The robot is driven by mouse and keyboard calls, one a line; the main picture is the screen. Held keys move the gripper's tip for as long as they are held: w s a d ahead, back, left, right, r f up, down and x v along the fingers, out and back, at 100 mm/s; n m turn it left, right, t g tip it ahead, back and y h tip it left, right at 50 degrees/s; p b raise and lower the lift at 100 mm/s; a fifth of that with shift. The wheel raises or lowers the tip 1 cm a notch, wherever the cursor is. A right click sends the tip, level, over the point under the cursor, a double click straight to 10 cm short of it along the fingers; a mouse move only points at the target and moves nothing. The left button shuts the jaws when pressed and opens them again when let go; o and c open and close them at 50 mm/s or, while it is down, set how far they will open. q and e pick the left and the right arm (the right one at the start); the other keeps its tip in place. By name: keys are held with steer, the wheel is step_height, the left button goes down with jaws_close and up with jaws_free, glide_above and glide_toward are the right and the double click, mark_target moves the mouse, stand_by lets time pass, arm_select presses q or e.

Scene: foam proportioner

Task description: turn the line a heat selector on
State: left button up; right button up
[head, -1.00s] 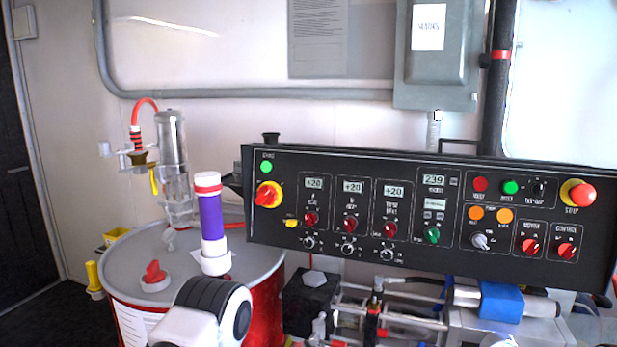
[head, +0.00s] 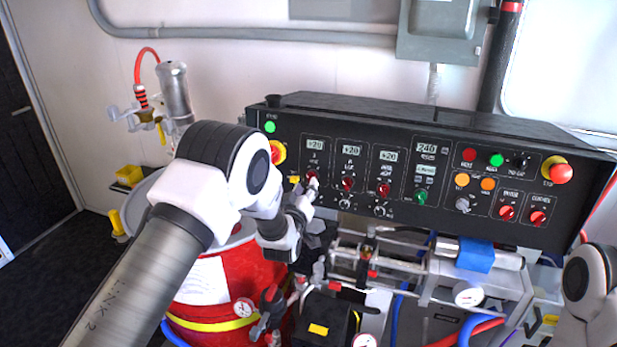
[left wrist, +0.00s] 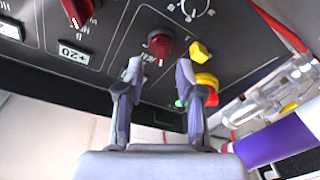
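The line A heat selector is the leftmost of three red knobs on the black control panel (head: 330,215). In the head view the selector (head: 312,176) is partly covered by my left gripper (head: 308,188), which is up at the panel's lower left part. In the left wrist view, which looks turned over, the red selector (left wrist: 160,46) lies just beyond and between the fingertips. My left gripper (left wrist: 159,68) is open there, with an empty gap between its fingers. I cannot tell whether a finger touches the knob. My right gripper is out of view.
A yellow switch (left wrist: 201,52) sits close beside the selector. The second red knob (head: 348,184) is to its right in the head view. A red drum (head: 225,285) stands below my left arm. A purple cylinder (left wrist: 285,140) shows in the left wrist view.

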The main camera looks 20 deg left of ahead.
mark_target(309, 180)
arm_select(q)
steer(key=w+p, duration=0.1)
steer(key=w, duration=0.3)
steer(key=shift+w+a+f, duration=0.1)
steer(key=shift+a, duration=0.05)
jaws_close()
